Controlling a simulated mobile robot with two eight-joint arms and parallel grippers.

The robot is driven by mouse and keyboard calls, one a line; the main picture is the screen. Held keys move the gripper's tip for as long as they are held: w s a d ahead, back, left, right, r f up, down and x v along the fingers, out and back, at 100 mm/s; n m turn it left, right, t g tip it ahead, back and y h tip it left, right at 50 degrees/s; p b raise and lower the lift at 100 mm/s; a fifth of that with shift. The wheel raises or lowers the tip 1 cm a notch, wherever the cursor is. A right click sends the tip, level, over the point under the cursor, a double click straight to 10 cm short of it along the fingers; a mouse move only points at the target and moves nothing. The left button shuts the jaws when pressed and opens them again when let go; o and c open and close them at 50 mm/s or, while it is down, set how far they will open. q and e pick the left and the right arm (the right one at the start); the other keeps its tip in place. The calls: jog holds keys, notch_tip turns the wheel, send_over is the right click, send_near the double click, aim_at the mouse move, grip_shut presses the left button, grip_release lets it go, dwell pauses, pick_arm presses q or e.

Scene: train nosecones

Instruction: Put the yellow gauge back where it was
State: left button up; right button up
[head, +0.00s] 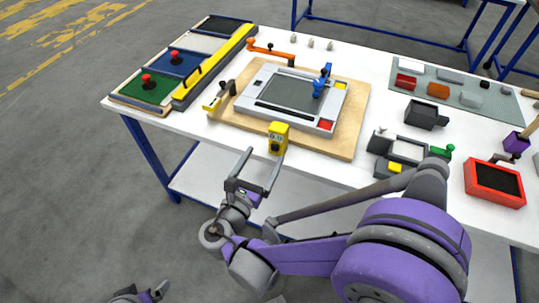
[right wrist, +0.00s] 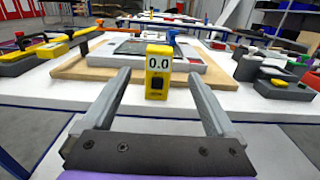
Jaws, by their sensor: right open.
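The yellow gauge (head: 278,138) stands upright near the table's front edge, before the wooden board. In the right wrist view the gauge (right wrist: 158,72) faces me, its display reading 0.0 above a black button. My right gripper (head: 264,166) is open, with its two fingers pointing at the gauge from the front. In the right wrist view the gauge shows between the finger lines, beyond the gripper's palm; nothing is held. I cannot tell whether the fingertips reach beside it. A part of my left gripper (head: 142,294) shows at the bottom edge, mostly cut off.
The wooden board (head: 350,113) carries a grey frame (head: 250,88) with a blue clamp (head: 321,80). A yellow-and-black tool (head: 216,98) lies at its left. Coloured trays (head: 143,88) and a yellow rail (head: 215,65) are at left. A red tray (head: 495,184) is at right.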

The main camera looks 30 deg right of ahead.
jog(key=s+d+f+m+g+y, duration=0.55)
jog(key=s+f+m, duration=0.3)
jog(key=m, duration=0.35)
jog(key=s+a+f+m+g+y, duration=0.1)
jog(key=s+a+m+y, duration=0.5)
jog(key=m, duration=0.8)
jog(key=shift+s+a+f+y, duration=0.2)
jog(key=shift+s+a+y, duration=0.25)
jog(key=shift+y, duration=0.7)
jog(key=shift+w, duration=0.15)
jog(key=r+p, duration=0.3)
jog(key=w+r+p, duration=0.1)
jog(key=r, duration=0.1)
jog(key=shift+r+p, duration=0.1)
jog(key=shift+p, duration=0.2)
